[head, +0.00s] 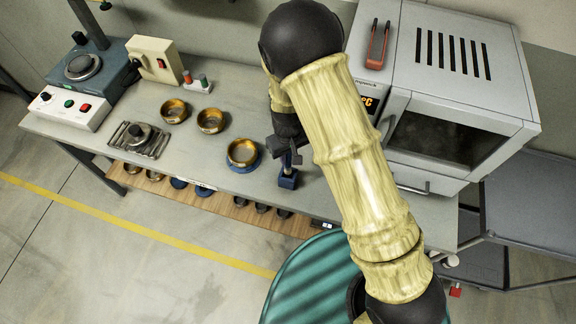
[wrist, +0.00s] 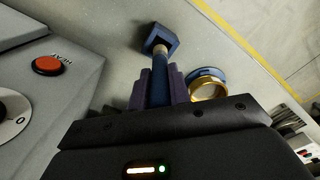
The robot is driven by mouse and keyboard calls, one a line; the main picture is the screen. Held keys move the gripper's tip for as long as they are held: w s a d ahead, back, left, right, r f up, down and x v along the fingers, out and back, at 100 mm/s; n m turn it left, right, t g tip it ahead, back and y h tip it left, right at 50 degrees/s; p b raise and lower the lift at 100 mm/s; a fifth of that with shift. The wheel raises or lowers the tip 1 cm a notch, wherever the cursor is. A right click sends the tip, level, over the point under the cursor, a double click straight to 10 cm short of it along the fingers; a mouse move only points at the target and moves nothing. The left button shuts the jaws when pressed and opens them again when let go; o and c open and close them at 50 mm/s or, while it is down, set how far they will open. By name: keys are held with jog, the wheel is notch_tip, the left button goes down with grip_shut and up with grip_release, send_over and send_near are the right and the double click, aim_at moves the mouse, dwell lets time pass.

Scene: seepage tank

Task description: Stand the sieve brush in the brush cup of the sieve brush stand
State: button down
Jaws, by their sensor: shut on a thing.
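My gripper (head: 286,146) is above the near edge of the bench, left of the oven. In the wrist view its dark fingers (wrist: 160,88) are shut on the blue handle of the sieve brush (wrist: 160,70). A tan band shows at the brush's far end. The blue square brush cup of the stand (wrist: 160,37) is at that end, and it also shows in the head view (head: 288,180), below my gripper. The brush looks upright over or in the cup. I cannot tell how deep its end sits. The upper handle is hidden by my gripper.
A brass sieve on a blue base (head: 243,155) stands close left of the cup. Two brass sieves (head: 210,120) (head: 174,111) stand farther left. The oven (head: 450,90) is close on the right. A lower shelf (head: 150,184) holds several pieces.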

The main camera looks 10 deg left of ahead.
aim_at(288, 166)
jog(key=shift+f, duration=1)
jog(key=shift+f+p, duration=1)
jog(key=shift+f, duration=0.9)
jog(key=shift+f, duration=0.25)
jog(key=c, duration=1.3)
grip_release()
jog(key=shift+r, duration=0.1)
